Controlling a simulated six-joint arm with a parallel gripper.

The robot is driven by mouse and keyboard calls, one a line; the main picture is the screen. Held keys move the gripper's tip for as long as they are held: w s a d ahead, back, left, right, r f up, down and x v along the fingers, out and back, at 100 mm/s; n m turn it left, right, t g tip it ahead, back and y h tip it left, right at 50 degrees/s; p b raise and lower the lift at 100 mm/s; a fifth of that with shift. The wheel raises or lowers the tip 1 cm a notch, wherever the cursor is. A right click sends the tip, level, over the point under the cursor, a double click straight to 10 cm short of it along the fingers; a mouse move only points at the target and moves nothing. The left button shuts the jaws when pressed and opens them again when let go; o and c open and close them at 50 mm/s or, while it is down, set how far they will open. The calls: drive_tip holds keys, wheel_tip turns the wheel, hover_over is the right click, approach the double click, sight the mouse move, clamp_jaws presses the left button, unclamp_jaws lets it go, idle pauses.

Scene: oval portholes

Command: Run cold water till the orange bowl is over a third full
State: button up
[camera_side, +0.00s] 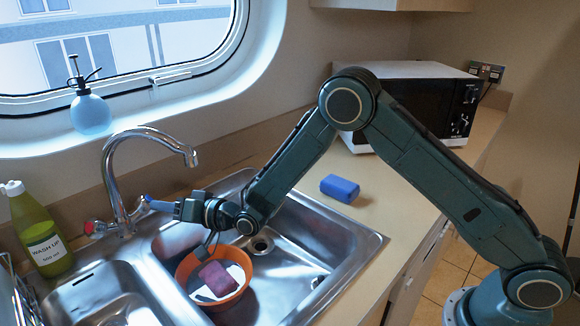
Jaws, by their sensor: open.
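The orange bowl (241,291) sits in the larger basin below the tap, with a maroon sponge-like block (217,278) and something pale inside. I cannot tell whether it holds water. The chrome tap (112,192) arches over the sink, its spout end (192,158) above the basin. No stream of water shows. The tap has a red-marked handle (90,227) on the left and a blue-marked handle (146,201) on the right. My gripper (160,206) is open at the blue-marked handle; I cannot tell whether it touches it. My wrist hangs above the bowl's far side.
A green wash-up bottle (42,240) stands left of the sink (327,256). A blue block (340,188) lies on the counter before a white microwave (408,88). A pale blue spray bottle (90,112) stands on the window ledge. The basin's right side is clear.

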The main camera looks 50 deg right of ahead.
drive_tip(key=v, duration=0.6)
drive_tip(key=shift+s+d, duration=0.1)
drive_tip(key=shift+r, duration=0.1)
idle(0.4)
drive_tip(key=s+d+r+n+g+h, duration=0.3)
drive_tip(key=s+d+r+g, duration=0.2)
drive_tip(key=s+d+r, duration=0.9)
drive_tip(key=s+d+g+h, duration=0.2)
drive_tip(key=s+d, duration=0.1)
drive_tip(key=s, duration=0.9)
drive_tip(key=s+d+r+g+h, duration=0.1)
drive_tip(key=s+d, duration=0.3)
drive_tip(key=s, duration=0.9)
drive_tip(key=shift+d+g+h, duration=0.25)
drive_tip(key=shift+g+h, duration=0.15)
drive_tip(key=shift+g, duration=0.4)
drive_tip(key=shift+r, duration=0.1)
